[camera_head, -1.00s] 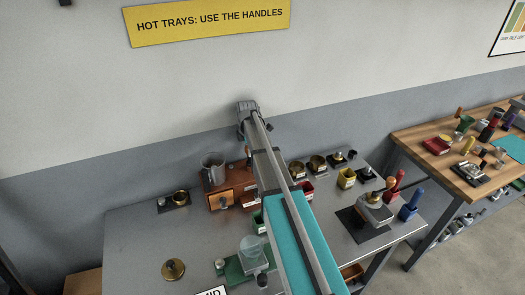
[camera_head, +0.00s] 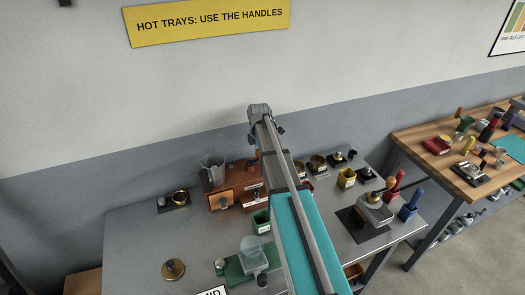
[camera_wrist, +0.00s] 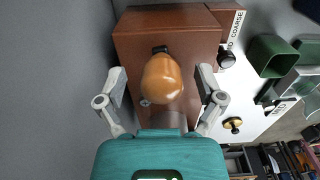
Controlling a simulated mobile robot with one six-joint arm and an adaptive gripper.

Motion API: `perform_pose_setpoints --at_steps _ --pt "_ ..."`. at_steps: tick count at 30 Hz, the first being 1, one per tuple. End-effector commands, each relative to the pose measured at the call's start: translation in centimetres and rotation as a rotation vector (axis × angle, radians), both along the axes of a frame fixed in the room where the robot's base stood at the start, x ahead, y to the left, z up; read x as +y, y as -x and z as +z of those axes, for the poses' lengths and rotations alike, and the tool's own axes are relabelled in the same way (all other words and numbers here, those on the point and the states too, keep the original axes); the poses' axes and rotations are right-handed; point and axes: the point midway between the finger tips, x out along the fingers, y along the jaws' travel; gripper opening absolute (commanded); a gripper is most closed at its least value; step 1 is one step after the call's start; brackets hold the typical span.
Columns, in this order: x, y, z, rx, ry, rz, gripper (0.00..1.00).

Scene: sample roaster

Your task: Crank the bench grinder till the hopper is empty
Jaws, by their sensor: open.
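The bench grinder appears to be the red-brown wooden box (camera_head: 240,181) near the wall, with a grey cup-like hopper (camera_head: 213,171) on top. What is inside the hopper cannot be seen. In the wrist view the brown box (camera_wrist: 132,40) lies below my gripper. An orange-brown wooden knob (camera_wrist: 163,78), likely the crank grip, shows between the fingers. My gripper (camera_wrist: 162,86) is open, one finger on each side of the knob, with gaps on both sides. Whether the fingers are level with the knob or above it, I cannot tell. My arm hides the gripper in the head view.
A green bin (camera_head: 261,222) stands before the box, and a green-based device with a clear vessel (camera_head: 252,246) is nearer. A brass weight-like piece (camera_head: 173,269) is at front left.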

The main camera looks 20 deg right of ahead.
Motion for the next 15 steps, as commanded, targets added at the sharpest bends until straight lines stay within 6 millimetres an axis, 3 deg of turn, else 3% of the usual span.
perform_pose_setpoints --at_steps 8,15 --pt "0.0 0.0 0.1 0.000 0.000 0.000 0.87" --pt "0.0 0.0 1.4 0.000 0.000 0.000 0.87"
